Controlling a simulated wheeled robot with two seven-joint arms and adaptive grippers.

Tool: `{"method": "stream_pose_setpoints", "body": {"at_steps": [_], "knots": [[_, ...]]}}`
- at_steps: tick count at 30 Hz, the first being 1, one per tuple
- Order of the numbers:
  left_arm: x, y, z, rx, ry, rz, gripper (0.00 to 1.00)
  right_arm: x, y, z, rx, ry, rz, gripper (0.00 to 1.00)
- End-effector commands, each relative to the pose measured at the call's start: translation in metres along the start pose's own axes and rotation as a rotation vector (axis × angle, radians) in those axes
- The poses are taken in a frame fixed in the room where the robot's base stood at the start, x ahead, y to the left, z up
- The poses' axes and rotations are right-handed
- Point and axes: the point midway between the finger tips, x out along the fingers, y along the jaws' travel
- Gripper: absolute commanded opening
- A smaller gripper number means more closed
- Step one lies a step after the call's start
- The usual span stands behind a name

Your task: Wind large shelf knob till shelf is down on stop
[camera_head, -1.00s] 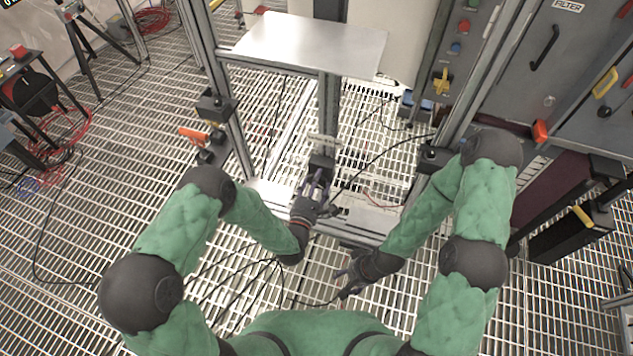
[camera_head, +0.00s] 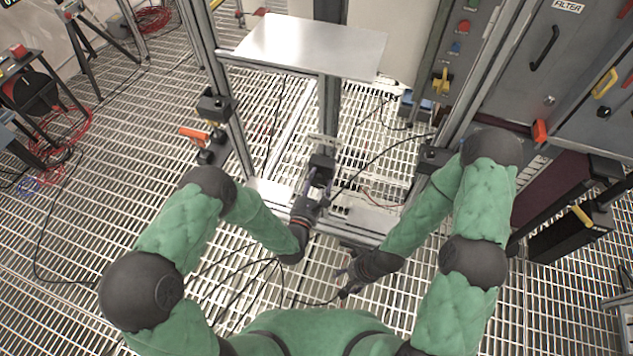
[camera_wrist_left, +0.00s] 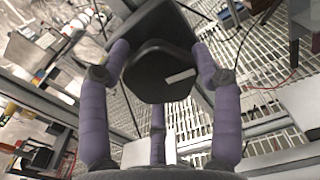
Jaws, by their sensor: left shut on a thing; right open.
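The shelf (camera_head: 310,45) is a flat bare metal plate on an upright post (camera_head: 329,115) inside a metal frame. The large knob (camera_wrist_left: 160,72) is black with a pale mark on its face, and sits low on the post. In the head view the knob is mostly hidden by my left gripper (camera_head: 318,182). My left gripper is shut on the knob, its purple fingers around it in the left wrist view. My right gripper (camera_head: 350,278) is open and empty, low in front of the frame, apart from it. The stop cannot be made out.
An orange-handled part (camera_head: 193,134) juts from the left frame post. A control panel with buttons and a yellow switch (camera_head: 442,80) stands at the right, beside grey cabinets. Black cables (camera_head: 262,285) lie on the grated floor. A red-topped stand is at the far left.

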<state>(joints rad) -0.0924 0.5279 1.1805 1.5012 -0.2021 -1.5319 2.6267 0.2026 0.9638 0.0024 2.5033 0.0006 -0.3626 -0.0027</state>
Motion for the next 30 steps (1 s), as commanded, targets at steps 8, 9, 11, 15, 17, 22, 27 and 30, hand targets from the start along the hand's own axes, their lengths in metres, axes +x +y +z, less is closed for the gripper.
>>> {"method": "stream_pose_setpoints", "body": {"at_steps": [8, 9, 11, 15, 17, 22, 27, 30], "knots": [[-0.001, -0.001, -0.001, 0.0, 0.003, -0.004, 0.7, 0.0, 0.0, 0.0, 0.0, 0.0, 0.0, 0.61], [-0.001, -0.002, -0.001, 0.0, 0.003, -0.004, 0.81, 0.0, 0.0, 0.0, 0.0, 0.0, 0.0, 0.61], [-0.001, -0.001, -0.001, 0.0, 0.003, -0.004, 0.87, 0.0, 0.0, 0.0, 0.0, 0.0, 0.0, 0.61], [0.0, -0.001, -0.001, 0.0, 0.002, -0.002, 0.87, 0.0, 0.0, 0.0, 0.0, 0.0, 0.0, 0.61], [0.0, -0.001, -0.001, 0.001, 0.001, -0.002, 0.87, 0.0, 0.0, 0.0, 0.0, 0.0, 0.0, 0.61], [-0.003, -0.001, 0.0, 0.001, 0.001, -0.001, 0.87, 0.0, 0.0, 0.0, 0.0, 0.0, 0.0, 0.61], [-0.021, -0.001, -0.001, 0.0, 0.003, -0.002, 0.87, 0.0, 0.0, 0.0, 0.0, 0.0, 0.0, 0.61], [-0.04, 0.0, -0.001, 0.0, 0.004, -0.001, 0.87, 0.0, 0.0, 0.0, 0.0, 0.0, 0.0, 0.61]]}}
